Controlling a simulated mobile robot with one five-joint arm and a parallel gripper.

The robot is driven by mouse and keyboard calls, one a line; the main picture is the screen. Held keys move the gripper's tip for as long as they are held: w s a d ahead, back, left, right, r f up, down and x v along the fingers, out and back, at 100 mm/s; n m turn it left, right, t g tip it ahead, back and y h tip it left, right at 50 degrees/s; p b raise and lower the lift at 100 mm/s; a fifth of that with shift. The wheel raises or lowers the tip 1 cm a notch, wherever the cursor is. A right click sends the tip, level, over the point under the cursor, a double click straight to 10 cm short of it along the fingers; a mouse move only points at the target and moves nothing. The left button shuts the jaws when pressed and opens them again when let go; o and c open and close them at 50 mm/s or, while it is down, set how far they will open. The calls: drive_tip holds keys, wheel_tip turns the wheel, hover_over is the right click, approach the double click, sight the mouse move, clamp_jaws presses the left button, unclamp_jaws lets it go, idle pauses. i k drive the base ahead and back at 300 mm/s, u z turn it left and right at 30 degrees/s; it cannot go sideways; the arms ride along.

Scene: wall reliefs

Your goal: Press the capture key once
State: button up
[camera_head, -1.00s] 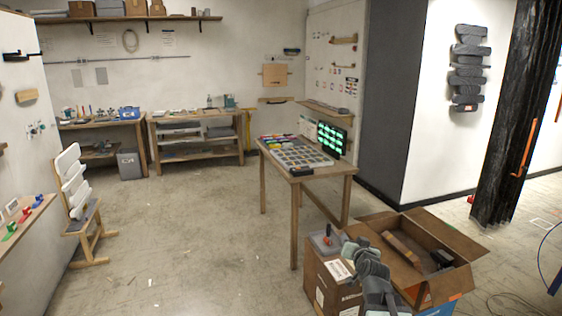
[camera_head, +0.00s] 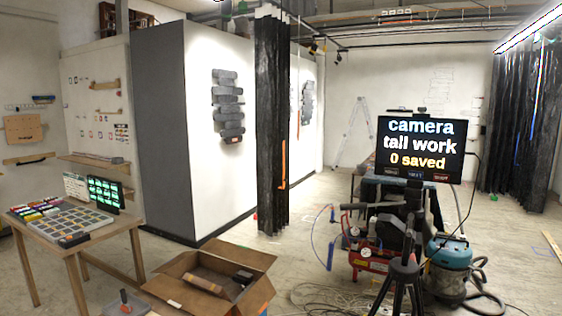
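A black screen (camera_head: 421,149) stands at the right of the head view. It reads "camera", "tall work" and "0 saved". A row of small labelled boxes (camera_head: 414,174) runs along its lower edge; the lettering is too small to read surely, and I cannot tell which is the capture key. A black tripod (camera_head: 404,268) stands below the screen. I cannot make out my gripper in the current view.
A red compressor (camera_head: 368,262) and a blue-topped vacuum (camera_head: 449,258) crowd the tripod. Hoses and cables (camera_head: 322,297) lie on the floor. An open cardboard box (camera_head: 178,290) and a wooden table (camera_head: 52,236) are at left. Open floor lies behind, near the ladder (camera_head: 352,130).

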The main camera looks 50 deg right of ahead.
sight(437, 177)
drive_tip(key=z, duration=2.35)
